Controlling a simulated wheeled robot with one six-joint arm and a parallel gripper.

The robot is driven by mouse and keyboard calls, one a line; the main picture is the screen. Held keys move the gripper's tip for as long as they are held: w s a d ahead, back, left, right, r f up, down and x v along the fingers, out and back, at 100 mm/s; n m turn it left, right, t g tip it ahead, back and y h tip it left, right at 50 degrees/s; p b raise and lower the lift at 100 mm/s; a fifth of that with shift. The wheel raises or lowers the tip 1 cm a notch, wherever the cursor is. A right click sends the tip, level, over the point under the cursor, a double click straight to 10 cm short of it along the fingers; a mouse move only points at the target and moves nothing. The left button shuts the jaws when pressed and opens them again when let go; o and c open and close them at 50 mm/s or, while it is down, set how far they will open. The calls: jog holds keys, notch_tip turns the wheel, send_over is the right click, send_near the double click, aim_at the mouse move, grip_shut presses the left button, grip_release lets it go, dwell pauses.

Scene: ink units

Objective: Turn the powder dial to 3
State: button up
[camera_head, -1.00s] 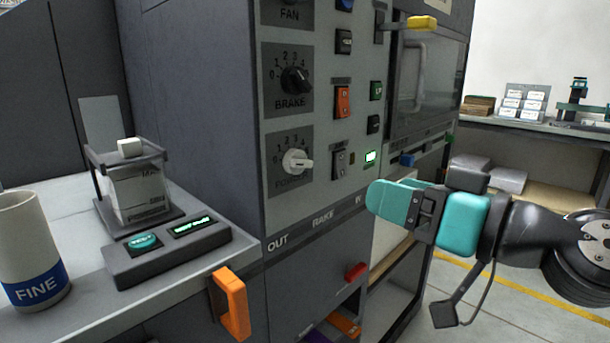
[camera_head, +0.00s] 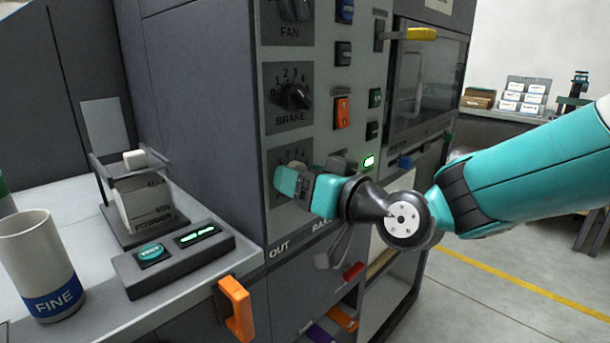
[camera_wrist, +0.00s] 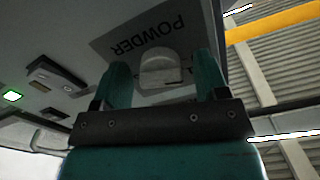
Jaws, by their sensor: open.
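The powder dial is a pale knob on a grey label plate (camera_head: 280,160) low on the machine's front panel. In the head view my gripper (camera_head: 285,180) is in front of it and hides most of the knob and its scale. In the wrist view the knob (camera_wrist: 160,70) appears between the two teal fingers of my gripper (camera_wrist: 163,80), with the word POWDER upside down above it. The fingers stand apart on either side of the knob. I cannot tell whether they touch it or which number it points to.
The black brake dial (camera_head: 296,96) sits just above, with the fan dial (camera_head: 296,8) higher. An orange switch (camera_head: 342,113) and a lit green indicator (camera_head: 369,162) are to the right. A white FINE cup (camera_head: 38,255) and a scale (camera_head: 175,255) stand on the left counter.

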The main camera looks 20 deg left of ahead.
jog(key=shift+c, duration=0.2)
jog(key=c, duration=0.9)
jog(key=shift+m, duration=0.4)
jog(key=m+p, duration=0.1)
jog(key=m, duration=0.3)
jog(key=m+p, duration=0.2)
jog(key=m, duration=0.3)
jog(key=shift+s+r+p, duration=0.1)
jog(key=shift+r+p, duration=0.05)
jog(key=shift+p, duration=0.2)
jog(key=m+p, duration=0.3)
jog(key=m, duration=0.1)
jog(key=shift+m+p, duration=1.2)
jog(key=shift+m, duration=0.8)
